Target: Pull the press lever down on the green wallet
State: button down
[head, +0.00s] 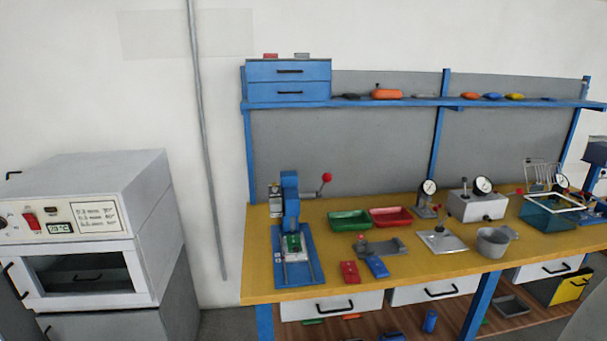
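A blue press (290,200) stands at the left end of the yellow-topped workbench (268,290). Its lever ends in a red knob (327,177), which sticks out to the right near the top of the press and is raised. A small green piece (293,243), which may be the green wallet, lies on the press base under the head. Whether the head touches it cannot be told. My gripper is not in view.
A green tray (349,221) and a red tray (391,216) stand right of the press. A red block (349,272) and a blue block (377,267) lie near the front edge. A grey oven (100,220) stands left, with a floor gap between it and the bench.

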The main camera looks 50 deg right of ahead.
aim_at(328, 177)
jog(key=z, duration=1.1)
